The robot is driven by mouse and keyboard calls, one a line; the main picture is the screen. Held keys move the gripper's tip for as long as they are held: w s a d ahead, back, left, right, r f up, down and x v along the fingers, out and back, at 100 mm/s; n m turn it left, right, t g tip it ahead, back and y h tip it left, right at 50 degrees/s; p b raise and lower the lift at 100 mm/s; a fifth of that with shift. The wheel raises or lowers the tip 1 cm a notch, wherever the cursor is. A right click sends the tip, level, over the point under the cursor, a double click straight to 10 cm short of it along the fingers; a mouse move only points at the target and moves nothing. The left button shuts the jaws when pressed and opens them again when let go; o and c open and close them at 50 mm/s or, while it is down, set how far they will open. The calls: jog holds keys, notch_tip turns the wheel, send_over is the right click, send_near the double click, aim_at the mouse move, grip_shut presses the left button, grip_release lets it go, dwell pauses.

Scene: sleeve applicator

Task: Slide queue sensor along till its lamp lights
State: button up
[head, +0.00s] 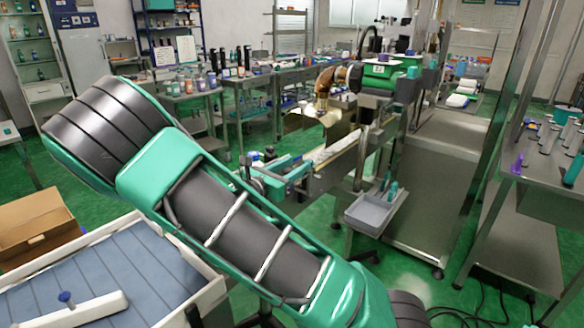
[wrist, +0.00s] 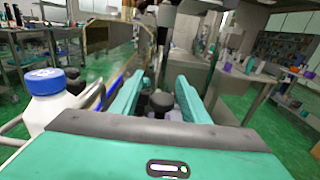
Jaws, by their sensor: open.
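My gripper (wrist: 158,90) is open in the wrist view, its two teal fingers apart. A dark round knob (wrist: 161,101) shows between the fingers; I cannot tell whether it is part of the queue sensor or whether a finger touches it. No lit lamp can be made out. In the head view, the sleeve applicator's conveyor (head: 335,148) runs beyond my arm. Teal parts beside its near end may be my gripper, partly hidden by my arm. The sensor itself cannot be picked out there.
A white bottle with a blue cap (wrist: 48,88) stands close left of my gripper. A grey tray (head: 374,214) hangs before the steel cabinet (head: 432,195). A steel table (head: 548,185) stands right. A padded white-rimmed table (head: 110,275) and cardboard box (head: 38,225) are at lower left.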

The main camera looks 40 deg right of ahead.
jog(key=v, duration=1)
jog(key=shift+w+a, duration=0.15)
jog(key=shift+a, duration=0.1)
